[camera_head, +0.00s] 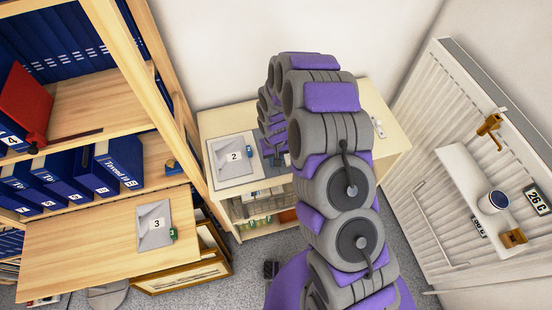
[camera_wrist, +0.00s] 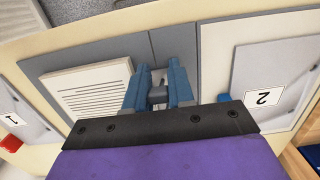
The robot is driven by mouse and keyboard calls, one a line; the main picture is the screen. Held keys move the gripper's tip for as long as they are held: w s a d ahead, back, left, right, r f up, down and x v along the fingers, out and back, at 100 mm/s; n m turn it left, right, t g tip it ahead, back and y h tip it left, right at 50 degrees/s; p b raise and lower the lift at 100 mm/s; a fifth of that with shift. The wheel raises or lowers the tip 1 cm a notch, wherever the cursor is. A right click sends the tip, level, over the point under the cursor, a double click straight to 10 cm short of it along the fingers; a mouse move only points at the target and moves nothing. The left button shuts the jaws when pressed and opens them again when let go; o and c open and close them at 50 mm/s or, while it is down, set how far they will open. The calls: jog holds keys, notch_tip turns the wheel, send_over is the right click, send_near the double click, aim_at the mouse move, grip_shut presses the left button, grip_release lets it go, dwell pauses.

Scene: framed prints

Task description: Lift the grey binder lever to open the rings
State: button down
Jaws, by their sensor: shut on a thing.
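The grey binder (camera_wrist: 100,56) lies open on the pale cabinet top in the wrist view, with a stack of lined white paper (camera_wrist: 92,92) on its left part. My gripper (camera_wrist: 160,78) is over the binder, right of the paper. Its two blue fingers are shut on a small grey piece, the binder lever (camera_wrist: 158,95), between them. The fingers and the dark gripper bar hide part of the lever and the rings, so I cannot tell how far the rings are open.
A print marked 2 (camera_head: 233,158) lies left of my arm on the cabinet (camera_head: 222,120). A print marked 3 (camera_head: 154,225) lies on a wooden shelf board. Blue binders (camera_head: 70,172) fill the left shelves. A radiator (camera_head: 440,130) with a small white ledge (camera_head: 470,185) is at right.

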jog(key=shift+w, duration=0.1)
dwell(0.3)
jog(key=c, duration=1)
grip_release()
jog(key=shift+c, duration=0.2)
jog(key=shift+r, duration=0.1)
notch_tip(320, 180, up, 17)
jog(key=w+p, duration=0.2)
jog(key=shift+a+g, duration=0.3)
jog(key=shift+a, duration=0.1)
jog(key=shift+w, duration=0.1)
